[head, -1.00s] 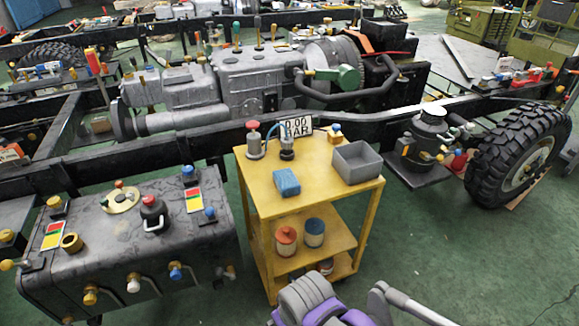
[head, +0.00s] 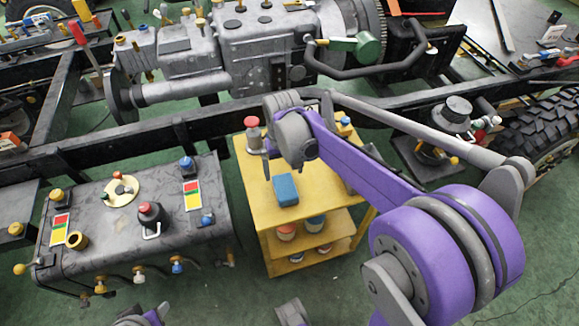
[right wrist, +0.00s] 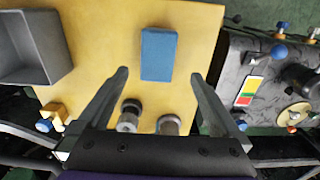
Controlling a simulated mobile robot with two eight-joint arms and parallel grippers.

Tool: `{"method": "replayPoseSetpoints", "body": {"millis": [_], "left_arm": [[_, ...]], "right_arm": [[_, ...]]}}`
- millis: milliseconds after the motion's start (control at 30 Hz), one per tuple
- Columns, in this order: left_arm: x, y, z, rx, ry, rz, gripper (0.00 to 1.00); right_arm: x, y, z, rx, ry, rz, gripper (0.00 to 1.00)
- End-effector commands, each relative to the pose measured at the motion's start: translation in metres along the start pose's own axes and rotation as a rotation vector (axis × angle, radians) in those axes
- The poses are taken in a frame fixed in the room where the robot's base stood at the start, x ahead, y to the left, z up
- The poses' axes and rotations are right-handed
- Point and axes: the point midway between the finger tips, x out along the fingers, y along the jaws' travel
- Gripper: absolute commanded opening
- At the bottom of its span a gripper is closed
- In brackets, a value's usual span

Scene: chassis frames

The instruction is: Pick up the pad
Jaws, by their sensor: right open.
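The pad is a blue rectangular block (head: 286,189) lying flat on the top of the yellow cart (head: 251,204). My right gripper (head: 281,163) is over the cart top, just behind the pad in the head view. In the right wrist view the pad (right wrist: 158,54) lies ahead of the two spread fingertips (right wrist: 158,76), roughly centred between them.
A grey open bin (right wrist: 30,45) and two knobbed fittings (right wrist: 130,115) stand on the cart top near the gripper. A red-knobbed fitting (head: 252,132) is at its back left. Cans (head: 286,232) sit on the shelf below. A dark tank (head: 120,235) stands left of the cart.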

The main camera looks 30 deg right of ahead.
Motion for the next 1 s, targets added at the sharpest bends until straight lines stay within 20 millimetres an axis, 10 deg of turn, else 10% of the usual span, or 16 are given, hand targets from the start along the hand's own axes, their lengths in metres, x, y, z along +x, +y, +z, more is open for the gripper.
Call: {"method": "replayPoseSetpoints", "body": {"millis": [1000], "left_arm": [[0.011,0.0,0.006,0.0,-0.004,0.0,0.5]], "right_arm": [[0.105,0.001,-0.002,0.007,-0.011,0.001,1.0]]}}
